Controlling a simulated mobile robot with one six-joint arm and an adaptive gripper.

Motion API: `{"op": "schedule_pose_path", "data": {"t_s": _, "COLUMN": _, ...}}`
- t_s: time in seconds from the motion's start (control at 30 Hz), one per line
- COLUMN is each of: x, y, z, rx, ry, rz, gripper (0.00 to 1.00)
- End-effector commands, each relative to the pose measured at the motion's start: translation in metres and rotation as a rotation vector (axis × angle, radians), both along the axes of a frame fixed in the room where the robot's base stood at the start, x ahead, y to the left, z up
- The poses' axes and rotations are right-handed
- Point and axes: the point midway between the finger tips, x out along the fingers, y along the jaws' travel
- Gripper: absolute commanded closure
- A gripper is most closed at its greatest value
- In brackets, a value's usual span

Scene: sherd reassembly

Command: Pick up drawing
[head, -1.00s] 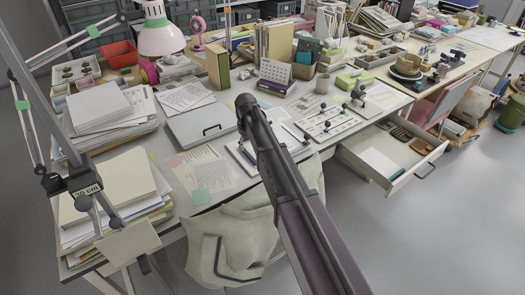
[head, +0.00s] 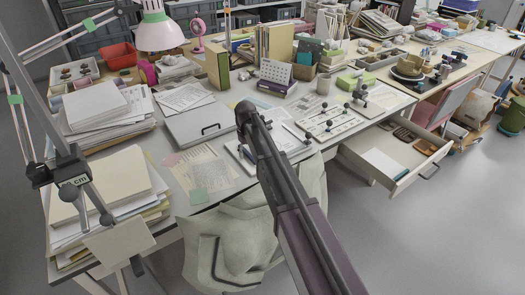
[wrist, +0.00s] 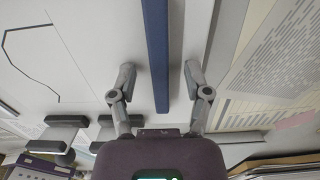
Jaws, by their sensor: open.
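A white sheet with a black angular outline (wrist: 75,60), which looks like the drawing, lies at the left in the wrist view. A dark blue strip (wrist: 156,35) runs down the middle of the wrist view. My gripper (wrist: 161,80) is open, with one finger on each side of the strip. Nothing shows gripped, and I cannot tell whether the fingers touch the surface. In the head view my arm hides the fingers, and a white sheet or board (head: 240,158) shows partly beside it on the desk.
A printed page with a bar chart (wrist: 265,75) lies right of the gripper. A grey case (head: 198,125) and paper stacks (head: 112,180) are to the left on the desk. Small dark-knobbed tools (head: 330,125) stand to the right. A drawer (head: 395,160) is open. A chair (head: 235,240) stands in front.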

Motion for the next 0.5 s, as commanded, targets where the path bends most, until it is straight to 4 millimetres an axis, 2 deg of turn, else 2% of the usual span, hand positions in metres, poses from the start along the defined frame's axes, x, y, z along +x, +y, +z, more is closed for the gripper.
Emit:
{"op": "schedule_pose_path", "data": {"t_s": 0.4, "x": 0.0, "y": 0.0, "z": 0.0003, "rx": 0.0, "ry": 0.0, "rz": 0.0, "gripper": 0.37}}
{"op": "schedule_pose_path", "data": {"t_s": 0.47, "x": 0.0, "y": 0.0, "z": 0.0002, "rx": 0.0, "ry": 0.0, "rz": 0.0, "gripper": 0.55}}
{"op": "schedule_pose_path", "data": {"t_s": 0.5, "x": 0.0, "y": 0.0, "z": 0.0002, "rx": 0.0, "ry": 0.0, "rz": 0.0, "gripper": 0.67}}
